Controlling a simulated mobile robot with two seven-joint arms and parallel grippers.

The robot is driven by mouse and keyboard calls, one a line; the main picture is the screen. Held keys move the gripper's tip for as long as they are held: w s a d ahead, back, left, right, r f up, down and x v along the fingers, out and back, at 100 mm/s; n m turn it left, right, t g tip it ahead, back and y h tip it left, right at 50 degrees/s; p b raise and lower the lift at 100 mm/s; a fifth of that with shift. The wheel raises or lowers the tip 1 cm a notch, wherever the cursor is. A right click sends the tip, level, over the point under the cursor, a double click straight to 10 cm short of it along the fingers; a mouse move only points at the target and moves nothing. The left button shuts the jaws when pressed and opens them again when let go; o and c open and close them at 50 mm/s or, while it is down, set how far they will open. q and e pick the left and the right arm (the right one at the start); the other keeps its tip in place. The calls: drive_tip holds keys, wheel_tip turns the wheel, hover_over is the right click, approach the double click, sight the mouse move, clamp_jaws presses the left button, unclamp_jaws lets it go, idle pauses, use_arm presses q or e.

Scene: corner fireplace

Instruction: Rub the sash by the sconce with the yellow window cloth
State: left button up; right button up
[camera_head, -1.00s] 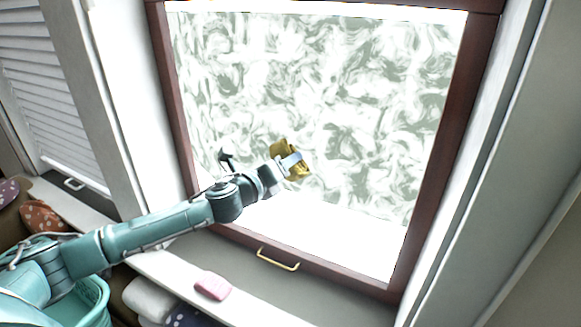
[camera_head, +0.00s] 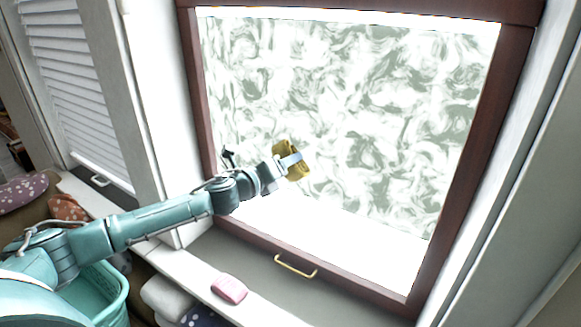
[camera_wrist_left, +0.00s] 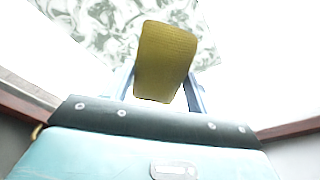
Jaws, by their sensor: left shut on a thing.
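The sash (camera_head: 440,237) is a dark red-brown window frame around a bright pane (camera_head: 350,120). Grey-green smears cover the upper and middle pane, and a band along the bottom is clear white. My left gripper (camera_head: 291,160) is shut on the yellow window cloth (camera_head: 295,171), in front of the lower left part of the pane. In the left wrist view the cloth (camera_wrist_left: 165,60) stands up between the two fingers (camera_wrist_left: 160,85), with the smeared pane behind it. I cannot tell whether the cloth touches the pane. My right gripper is not in view. No sconce shows.
A brass handle (camera_head: 296,266) is on the sash's bottom rail. A pink sponge-like block (camera_head: 229,288) lies on the sill. Below the sill are a teal basket (camera_head: 100,290) and rolled white cloth (camera_head: 165,296). A white louvred shutter (camera_head: 75,90) stands at the left.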

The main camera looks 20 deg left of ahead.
use_arm(q)
drive_tip(key=shift+w+a+r, duration=0.1)
drive_tip(key=shift+a, duration=0.5)
drive_tip(key=v, duration=0.5)
drive_tip(key=shift+s+d+f+b, duration=0.3)
drive_tip(key=shift+s+f+b, duration=0.1)
drive_tip(key=shift+s, duration=0.15)
drive_tip(key=shift+b+v, duration=0.7)
drive_tip(key=shift+v, duration=0.75)
